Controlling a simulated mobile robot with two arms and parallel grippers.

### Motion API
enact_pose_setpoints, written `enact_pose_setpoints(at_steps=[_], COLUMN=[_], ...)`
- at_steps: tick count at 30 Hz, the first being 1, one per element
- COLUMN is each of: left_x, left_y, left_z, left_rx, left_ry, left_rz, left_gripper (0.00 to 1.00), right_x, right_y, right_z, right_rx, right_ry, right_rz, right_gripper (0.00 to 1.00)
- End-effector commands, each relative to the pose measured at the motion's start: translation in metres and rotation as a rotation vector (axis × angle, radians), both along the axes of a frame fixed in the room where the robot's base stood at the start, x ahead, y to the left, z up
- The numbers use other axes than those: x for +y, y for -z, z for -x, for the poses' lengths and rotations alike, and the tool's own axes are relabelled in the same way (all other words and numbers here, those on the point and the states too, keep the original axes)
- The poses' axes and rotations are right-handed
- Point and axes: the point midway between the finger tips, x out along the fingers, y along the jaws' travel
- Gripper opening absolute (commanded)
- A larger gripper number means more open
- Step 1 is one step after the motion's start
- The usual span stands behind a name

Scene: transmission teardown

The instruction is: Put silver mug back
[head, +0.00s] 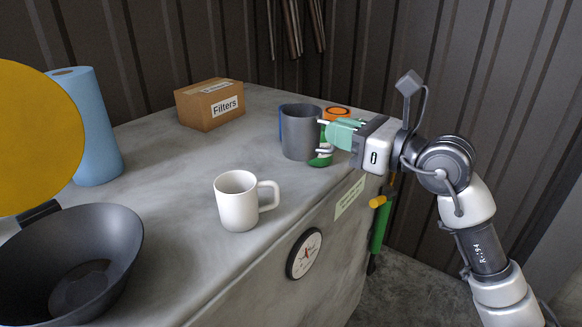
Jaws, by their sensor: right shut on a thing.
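The silver mug (300,134) is upright near the far right part of the grey worktop (170,215). My right gripper (324,137) reaches in from the right and is shut on the silver mug at its right side. The mug's handle is not clearly visible, and I cannot tell whether its base touches the worktop. My left gripper is not in view.
A white mug (238,203) stands nearer the front edge. Blue, green and orange (337,112) items crowd around the silver mug, partly hidden. A Filters box (210,105), a blue roll (92,130), a dark bowl (115,245) and a yellow disc (35,135) are further left.

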Motion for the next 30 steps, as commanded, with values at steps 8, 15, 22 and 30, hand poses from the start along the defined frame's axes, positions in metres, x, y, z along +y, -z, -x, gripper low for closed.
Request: enact_pose_setpoints(at_steps=[8, 15, 22, 30], left_x=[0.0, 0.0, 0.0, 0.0], left_y=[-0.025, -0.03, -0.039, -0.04], left_z=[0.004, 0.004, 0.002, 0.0], left_rx=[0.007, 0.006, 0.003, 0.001], left_ry=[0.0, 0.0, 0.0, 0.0], left_rz=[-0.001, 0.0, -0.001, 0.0], left_gripper=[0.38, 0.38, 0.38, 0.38], right_x=[0.054, 0.075, 0.076, 0.075], right_y=[0.034, 0.052, 0.082, 0.092], right_z=[-0.033, -0.046, -0.047, -0.047], right_rx=[0.004, 0.0, 0.004, -0.001], right_ry=[-0.003, -0.001, -0.001, -0.001], right_rz=[-0.003, -0.001, 0.0, -0.002], right_gripper=[0.0, 0.0, 0.0, 0.0])
